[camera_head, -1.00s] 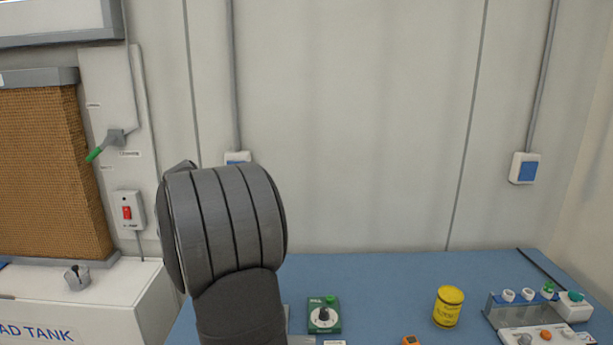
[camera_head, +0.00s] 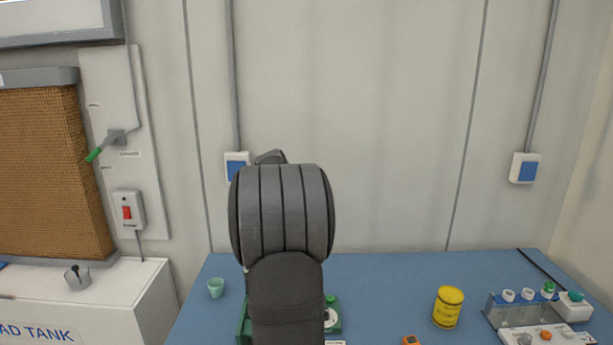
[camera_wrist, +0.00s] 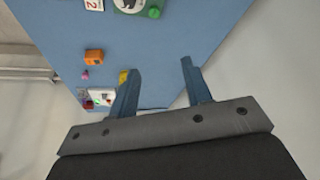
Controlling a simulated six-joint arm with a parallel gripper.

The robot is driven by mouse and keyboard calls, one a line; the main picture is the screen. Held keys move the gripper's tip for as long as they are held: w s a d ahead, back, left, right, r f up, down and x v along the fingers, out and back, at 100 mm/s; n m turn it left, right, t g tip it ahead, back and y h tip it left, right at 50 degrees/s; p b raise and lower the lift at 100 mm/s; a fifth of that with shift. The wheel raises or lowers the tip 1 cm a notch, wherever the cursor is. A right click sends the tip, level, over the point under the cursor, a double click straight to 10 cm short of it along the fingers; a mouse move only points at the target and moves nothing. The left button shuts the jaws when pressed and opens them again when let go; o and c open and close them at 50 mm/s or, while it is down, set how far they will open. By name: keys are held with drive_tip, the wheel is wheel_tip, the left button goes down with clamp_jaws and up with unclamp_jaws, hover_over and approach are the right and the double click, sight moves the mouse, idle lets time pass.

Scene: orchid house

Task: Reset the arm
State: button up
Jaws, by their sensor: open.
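My gripper shows in the wrist view (camera_wrist: 160,88), with its two blue-grey fingers apart and nothing between them. It is in the air, with the blue bench top (camera_wrist: 190,30) beyond it. In the head view my dark grey arm stands upright in front of the blue bench (camera_head: 390,285). The gripper itself is hidden there behind the arm. The arm covers part of a green box with a dial (camera_head: 332,318).
A yellow tin (camera_head: 448,307) stands on the bench right of the arm. A rack with several bottles (camera_head: 520,308) is at the far right. A small green cup (camera_head: 216,287) stands left of the arm. An orange item (camera_head: 411,341) is at the front edge.

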drive_tip(key=shift+w+d, duration=0.25)
drive_tip(key=shift+d, duration=0.65)
drive_tip(key=shift+w+d, duration=0.2)
drive_tip(key=shift+d, duration=0.7)
